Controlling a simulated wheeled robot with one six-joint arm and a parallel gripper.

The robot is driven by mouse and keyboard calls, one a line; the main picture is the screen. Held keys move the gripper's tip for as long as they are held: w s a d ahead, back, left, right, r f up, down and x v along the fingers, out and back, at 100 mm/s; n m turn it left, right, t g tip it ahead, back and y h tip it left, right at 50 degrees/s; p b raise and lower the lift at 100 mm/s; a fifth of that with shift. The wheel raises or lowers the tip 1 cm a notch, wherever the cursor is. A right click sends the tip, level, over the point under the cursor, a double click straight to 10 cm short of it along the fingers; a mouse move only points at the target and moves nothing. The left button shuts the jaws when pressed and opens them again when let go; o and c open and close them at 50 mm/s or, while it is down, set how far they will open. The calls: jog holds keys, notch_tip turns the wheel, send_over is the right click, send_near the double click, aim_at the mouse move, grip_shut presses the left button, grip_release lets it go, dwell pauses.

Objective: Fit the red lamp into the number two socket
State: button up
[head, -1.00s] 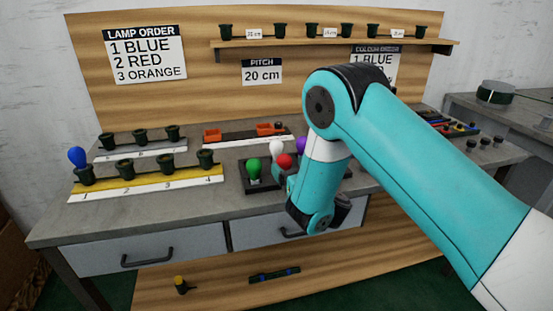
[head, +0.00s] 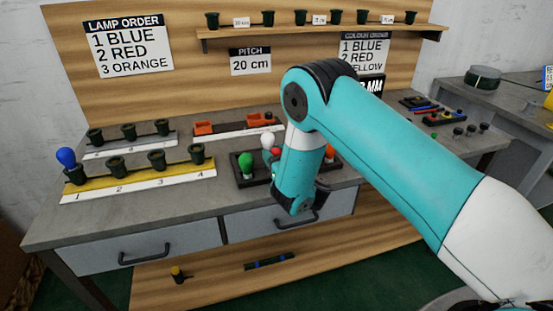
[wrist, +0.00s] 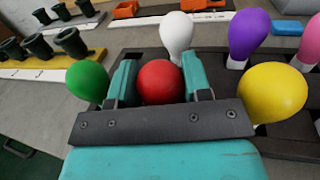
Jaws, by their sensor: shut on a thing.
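The red lamp (wrist: 160,82) is between the two teal fingers of my gripper (wrist: 159,84) in the wrist view, and the fingers are shut on it. It stands among the other lamps at the dark tray (wrist: 210,62); whether its base is still in the tray is hidden. In the head view only a bit of the red lamp (head: 275,152) shows beside my arm, which hides the fingers. The number two socket (head: 116,166) is an empty dark cup on the yellow strip (head: 137,180). The number one socket (head: 75,176) holds a blue lamp (head: 66,158).
Close around my gripper stand green (wrist: 87,80), white (wrist: 176,34), yellow (wrist: 272,92) and purple (wrist: 249,36) lamps. A grey strip of empty cups (head: 131,147) lies behind the yellow strip. Bare bench (head: 190,212) lies in front. The order card (head: 128,46) lists red second.

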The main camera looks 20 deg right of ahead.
jog(key=shift+r, duration=0.15)
notch_tip(320, 180, up, 20)
jog(key=p, duration=2)
jog(key=shift+f, duration=0.2)
